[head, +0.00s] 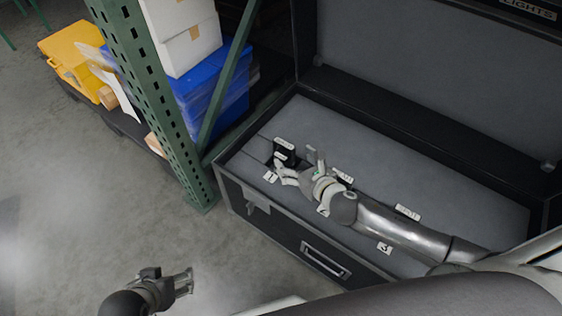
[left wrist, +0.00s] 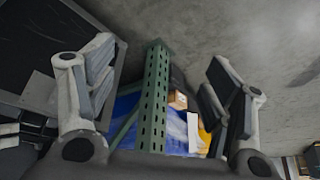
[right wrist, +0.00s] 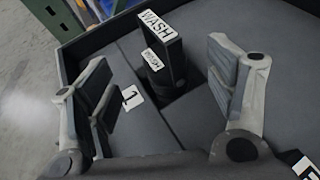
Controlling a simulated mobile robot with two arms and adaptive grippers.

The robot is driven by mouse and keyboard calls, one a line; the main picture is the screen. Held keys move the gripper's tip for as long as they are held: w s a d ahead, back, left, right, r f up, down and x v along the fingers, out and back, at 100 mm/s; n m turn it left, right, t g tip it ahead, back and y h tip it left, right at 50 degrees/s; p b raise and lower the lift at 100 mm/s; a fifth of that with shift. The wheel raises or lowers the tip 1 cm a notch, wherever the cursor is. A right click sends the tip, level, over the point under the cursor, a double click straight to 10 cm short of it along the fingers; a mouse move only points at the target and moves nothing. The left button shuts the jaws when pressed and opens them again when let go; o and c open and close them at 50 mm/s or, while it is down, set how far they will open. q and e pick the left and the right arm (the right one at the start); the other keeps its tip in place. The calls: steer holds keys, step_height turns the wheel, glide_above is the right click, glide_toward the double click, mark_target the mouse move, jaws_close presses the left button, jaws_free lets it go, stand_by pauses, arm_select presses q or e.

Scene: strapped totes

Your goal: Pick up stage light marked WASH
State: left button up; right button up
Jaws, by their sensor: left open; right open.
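The stage light marked WASH (right wrist: 168,60) is a black block with a white WASH label on top. It stands in slot 1 at the left end of the grey foam, and also shows in the head view (head: 285,158). My right gripper (right wrist: 163,88) is open and empty over the foam. Its fingers are spread to either side of the light in the right wrist view, apparently short of touching it. In the head view this gripper (head: 296,163) partly covers the light. My left gripper (head: 190,283) is open and empty above the floor, left of the case.
The black case (head: 240,208) is open, its lid (head: 425,80) raised behind. Other labelled slots are partly hidden by my right arm. A green rack post (head: 160,105) stands left of the case, with a blue tote (head: 212,98) and yellow case (head: 75,55). The floor at left is clear.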

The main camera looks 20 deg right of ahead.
mark_target(283, 152)
steer(key=shift+w+f+b, duration=0.15)
steer(key=shift+f+b, duration=0.4)
steer(key=shift+f, duration=0.35)
steer(key=shift+w+f, duration=0.1)
steer(key=shift+w, duration=0.1)
steer(key=shift+b+x, duration=0.4)
steer(key=shift+x, duration=0.75)
steer(key=b+x, duration=0.2)
steer(key=x, duration=0.2)
steer(key=shift+w, duration=0.3)
steer(key=shift+w+a, duration=0.1)
steer(key=shift+w, duration=0.05)
arm_select(q)
steer(key=w+d+r+t+h, duration=0.2)
steer(key=w+d+r+t, duration=0.1)
steer(key=w+r+t, duration=0.5)
step_height(283, 152, up, 5)
steer(key=shift+w+d+f, duration=0.1)
steer(key=shift+w+d, duration=0.3)
steer(key=shift+w, duration=0.75)
arm_select(e)
steer(key=c, duration=1.4)
steer(key=shift+c, duration=1)
